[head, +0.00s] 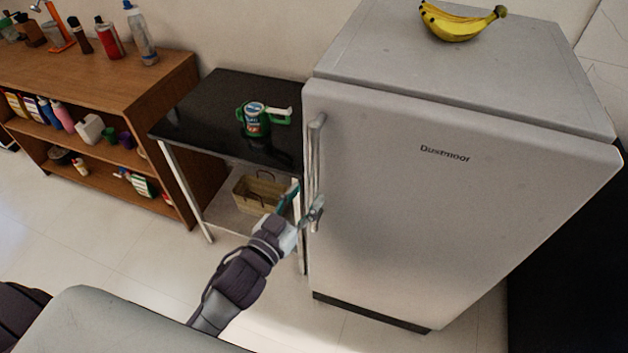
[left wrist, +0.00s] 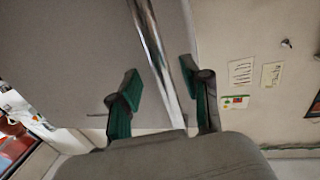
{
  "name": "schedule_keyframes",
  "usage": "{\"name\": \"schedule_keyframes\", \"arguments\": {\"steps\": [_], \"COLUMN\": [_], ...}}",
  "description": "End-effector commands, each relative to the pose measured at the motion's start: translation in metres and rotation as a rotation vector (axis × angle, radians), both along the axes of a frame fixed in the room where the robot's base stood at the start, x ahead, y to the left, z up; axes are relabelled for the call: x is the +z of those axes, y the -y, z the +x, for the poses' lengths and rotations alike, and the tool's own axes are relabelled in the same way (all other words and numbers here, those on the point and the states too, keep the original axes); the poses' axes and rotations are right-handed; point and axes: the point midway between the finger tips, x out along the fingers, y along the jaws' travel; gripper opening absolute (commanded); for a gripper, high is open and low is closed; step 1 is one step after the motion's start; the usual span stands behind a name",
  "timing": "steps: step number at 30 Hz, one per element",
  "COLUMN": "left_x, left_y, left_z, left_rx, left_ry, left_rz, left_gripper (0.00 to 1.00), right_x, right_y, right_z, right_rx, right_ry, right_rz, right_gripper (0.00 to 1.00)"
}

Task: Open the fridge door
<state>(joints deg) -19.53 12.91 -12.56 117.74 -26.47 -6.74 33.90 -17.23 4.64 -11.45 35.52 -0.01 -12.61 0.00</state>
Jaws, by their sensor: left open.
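The fridge (head: 430,190) is light grey, with its door shut. A long vertical metal handle (head: 315,150) runs along the door's left edge. My left gripper (head: 306,200) is at the lower part of this handle, its fingers open. In the left wrist view the chrome handle (left wrist: 152,38) runs between the two green-padded fingers of the gripper (left wrist: 163,84). Gaps show there between the bar and both pads, the right one narrower. How deep the bar sits between the fingers is hard to tell. My right gripper is not in view.
Bananas (head: 458,22) lie on the fridge top. A black side table (head: 215,110) stands close left of the fridge, with a green watering can (head: 256,122) on it and a basket (head: 258,192) below. A wooden shelf (head: 120,85) stands further left. Floor before the fridge looks clear.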

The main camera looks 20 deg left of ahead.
Motion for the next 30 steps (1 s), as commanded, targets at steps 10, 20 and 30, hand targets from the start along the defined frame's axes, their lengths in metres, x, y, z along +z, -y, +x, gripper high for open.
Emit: {"name": "schedule_keyframes", "arguments": {"steps": [10,20,30], "left_x": [0.0,-0.001,0.0], "left_y": [0.009,0.009,0.009], "left_z": [0.038,0.04,0.039], "left_rx": [0.001,0.0,0.0], "left_ry": [-0.001,-0.001,-0.001], "left_rz": [-0.001,-0.001,-0.001], "left_gripper": [0.47,0.42,0.0], "right_x": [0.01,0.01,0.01], "right_y": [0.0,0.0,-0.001], "right_z": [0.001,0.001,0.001], "right_rx": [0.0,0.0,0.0], "right_ry": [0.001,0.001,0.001], "right_rz": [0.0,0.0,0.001], "right_gripper": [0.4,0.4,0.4]}}
